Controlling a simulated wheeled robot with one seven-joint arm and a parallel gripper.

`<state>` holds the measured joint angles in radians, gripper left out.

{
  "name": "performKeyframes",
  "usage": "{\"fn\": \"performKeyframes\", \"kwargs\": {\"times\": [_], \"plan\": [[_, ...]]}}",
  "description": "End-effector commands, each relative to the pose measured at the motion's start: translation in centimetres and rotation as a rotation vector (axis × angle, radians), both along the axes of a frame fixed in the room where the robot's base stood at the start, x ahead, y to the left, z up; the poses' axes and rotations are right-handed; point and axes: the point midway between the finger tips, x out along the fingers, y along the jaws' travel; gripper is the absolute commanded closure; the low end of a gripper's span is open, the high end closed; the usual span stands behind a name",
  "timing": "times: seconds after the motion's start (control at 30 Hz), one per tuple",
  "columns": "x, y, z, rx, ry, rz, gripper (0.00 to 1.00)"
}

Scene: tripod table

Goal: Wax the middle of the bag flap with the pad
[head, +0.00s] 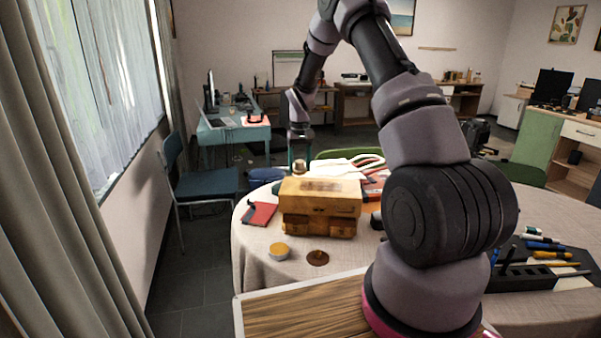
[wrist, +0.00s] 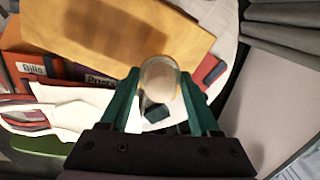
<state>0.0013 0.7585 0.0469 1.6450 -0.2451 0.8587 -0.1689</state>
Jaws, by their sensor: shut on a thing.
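The tan leather bag (head: 318,222) stands on the round table, its flap (head: 290,187) facing up. A darker brown patch (head: 322,186) lies across the flap's middle; it also shows in the wrist view (wrist: 108,32). My gripper (head: 299,161) is shut on the round pad (head: 299,169), just behind the flap's far edge in the head view. In the wrist view the pad (wrist: 158,82) sits between the teal fingers and overlaps the flap's edge. Its underside is hidden, and I cannot tell its height above the flap. An open tin (head: 279,250) with yellowish contents sits in front of the bag.
A brown disc (head: 318,258) lies beside the tin. A red notebook (head: 259,213) lies left of the bag. Labelled folders (wrist: 32,67) and white papers (head: 345,168) lie behind it. A black pen tray (head: 520,278) is at right. My arm hides part of the table.

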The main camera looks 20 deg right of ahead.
Motion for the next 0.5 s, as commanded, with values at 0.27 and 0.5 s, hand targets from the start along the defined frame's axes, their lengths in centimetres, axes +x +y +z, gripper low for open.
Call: {"fn": "performKeyframes", "kwargs": {"times": [0.27,0.5], "plan": [[-0.4,0.4,2.5,0.000,-0.001,-0.001,0.89],[-0.6,0.6,3.3,0.000,0.001,-0.002,0.89]]}}
